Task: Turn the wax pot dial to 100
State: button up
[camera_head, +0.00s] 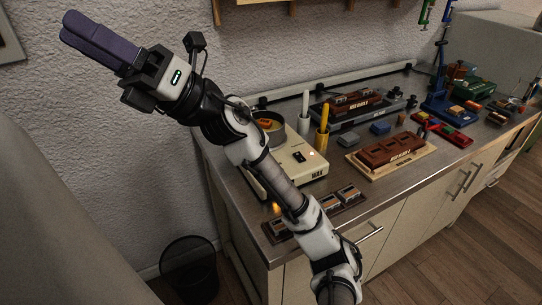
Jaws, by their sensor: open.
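The wax pot (312,165) is a cream box with a round metal pot (272,123) at its back, on the left part of the metal bench. A black switch (298,157) and a small lit red light (311,153) show on its top. My arm crosses in front of it and hides part of its left side and front. I cannot make out the dial or its setting. My gripper (80,34) is raised at the upper left in front of the wall, well apart from the pot, with its dark purple fingers open and empty.
A white cylinder (304,112) and a yellow one (322,128) stand behind the pot. A brown block on a wooden board (388,159) lies to its right. A dark tray with small blocks (340,200) lies at the front edge, near a small orange glow (276,208). A bin (188,268) stands below left.

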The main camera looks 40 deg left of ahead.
jog(key=s+a+f+n+t+h, duration=0.2)
jog(key=a+f+n+t+h, duration=0.25)
jog(key=a+f+t, duration=0.45)
jog(key=w+a+f+n+t+h, duration=0.1)
jog(key=w+a+f+n+t, duration=0.1)
jog(key=w+f+t, duration=0.5)
jog(key=w+d+f+t+h, duration=0.2)
jog(key=w+f+h, duration=0.1)
jog(key=w+f, duration=0.55)
jog(key=w+d+r+t+h, duration=0.1)
jog(key=w+d+t+h, duration=0.15)
jog(key=w+d, duration=0.4)
jog(key=w+d+r+t+h, duration=0.1)
jog(key=w+d+t+h, duration=0.2)
jog(key=w, duration=0.7)
jog(key=shift+y, duration=0.7)
jog(key=f+p, duration=0.1)
jog(key=f, duration=0.3)
jog(key=f+p, duration=0.1)
jog(key=f, duration=0.3)
jog(key=f+p, duration=0.1)
jog(key=f, duration=0.4)
jog(key=shift+d+f, duration=0.1)
jog(key=shift+d, duration=0.15)
jog(key=c, duration=1)
jog(key=shift+o, duration=0.2)
